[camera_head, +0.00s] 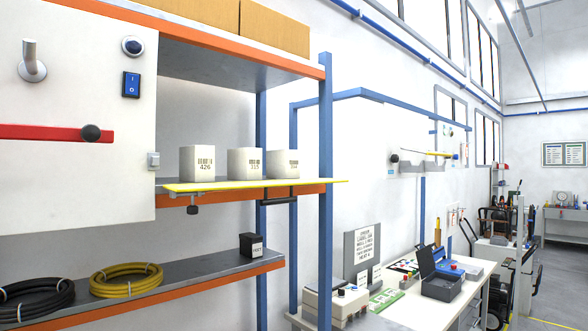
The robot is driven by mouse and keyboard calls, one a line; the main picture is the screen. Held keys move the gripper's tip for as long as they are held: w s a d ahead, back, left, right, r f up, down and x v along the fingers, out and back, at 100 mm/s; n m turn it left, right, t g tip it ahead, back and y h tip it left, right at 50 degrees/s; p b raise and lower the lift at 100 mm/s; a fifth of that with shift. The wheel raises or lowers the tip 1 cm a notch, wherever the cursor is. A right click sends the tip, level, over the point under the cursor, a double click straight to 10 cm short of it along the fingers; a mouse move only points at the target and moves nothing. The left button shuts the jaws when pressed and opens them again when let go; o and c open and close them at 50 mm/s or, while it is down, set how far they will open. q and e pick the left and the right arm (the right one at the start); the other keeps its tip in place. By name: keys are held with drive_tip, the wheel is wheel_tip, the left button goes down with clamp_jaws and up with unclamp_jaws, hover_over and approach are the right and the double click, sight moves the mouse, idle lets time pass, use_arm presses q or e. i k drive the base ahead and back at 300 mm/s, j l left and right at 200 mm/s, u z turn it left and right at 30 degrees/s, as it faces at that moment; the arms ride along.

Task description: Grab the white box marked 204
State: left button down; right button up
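Three white boxes with barcodes stand in a row on a yellow-edged board (225,186) at the middle shelf. The left box (197,164) reads 426. The middle box (244,164) seems to read 315. The right box (282,164) has a number too small to read surely; it may be 204. It stands nearest the blue shelf post. The boxes are upright with small gaps between them. Neither of my grippers is in view.
A white panel (75,110) with a hook, switch and red bar covers the shelf's left side. A blue post (325,180) bounds the shelf at right. The lower shelf holds cable coils (126,279) and a small black box (251,245).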

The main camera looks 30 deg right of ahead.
sight(284, 164)
drive_tip(key=l+u, duration=0.15)
drive_tip(key=u, duration=0.65)
drive_tip(key=k+l+u, duration=0.15)
drive_tip(key=l+u, duration=0.15)
drive_tip(key=l, duration=0.15)
drive_tip(key=k+l+u, duration=0.3)
drive_tip(key=l, duration=0.15)
drive_tip(key=k+l+u, duration=0.15)
drive_tip(key=l+u, duration=0.15)
drive_tip(key=k+l+u, duration=0.35)
drive_tip(key=i+l, duration=0.05)
